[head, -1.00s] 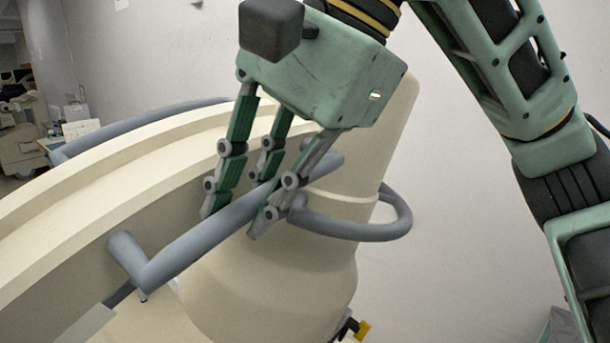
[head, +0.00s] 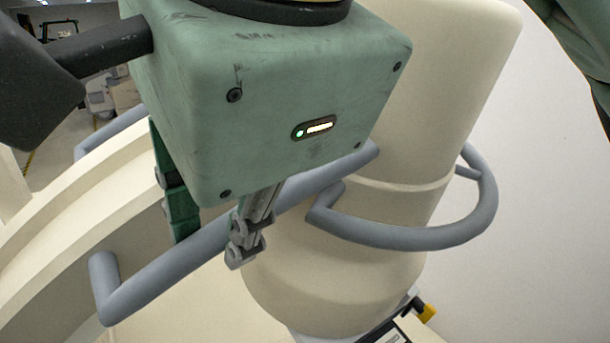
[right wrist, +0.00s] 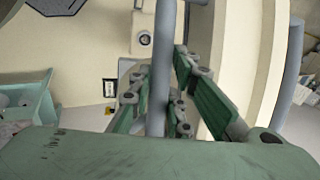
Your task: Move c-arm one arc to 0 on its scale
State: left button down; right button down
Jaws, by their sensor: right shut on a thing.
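The c-arm's cream arc (head: 60,215) curves across the left of the head view, beside a cream rounded housing (head: 340,270). A straight grey handle bar (head: 160,278) runs along the arc's side. My right gripper (head: 214,243) is shut on this bar, with fingers on both sides of it. In the right wrist view the bar (right wrist: 158,60) passes between the green fingers of the right gripper (right wrist: 160,95). The gripper body hides part of the bar and arc in the head view. I cannot make out the scale or its reading. My left gripper is not in view.
A curved grey rail (head: 420,238) loops around the housing on the right. A yellow-tipped part (head: 427,313) sticks out low beside the housing. A pale wall stands at the right, and blurred equipment (head: 110,92) is far off at the upper left.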

jog(key=shift+s+a, duration=0.6)
jog(key=shift+a, duration=0.35)
jog(key=shift+s+a+r, duration=0.1)
jog(key=shift+a, duration=0.1)
jog(key=c, duration=2)
grip_release()
jog(key=shift+d, duration=0.15)
jog(key=o, duration=0.4)
jog(key=shift+s+d, duration=0.2)
jog(key=shift+d, duration=0.05)
jog(key=shift+w, duration=0.1)
jog(key=shift+w+a, duration=0.1)
jog(key=v, duration=1.2)
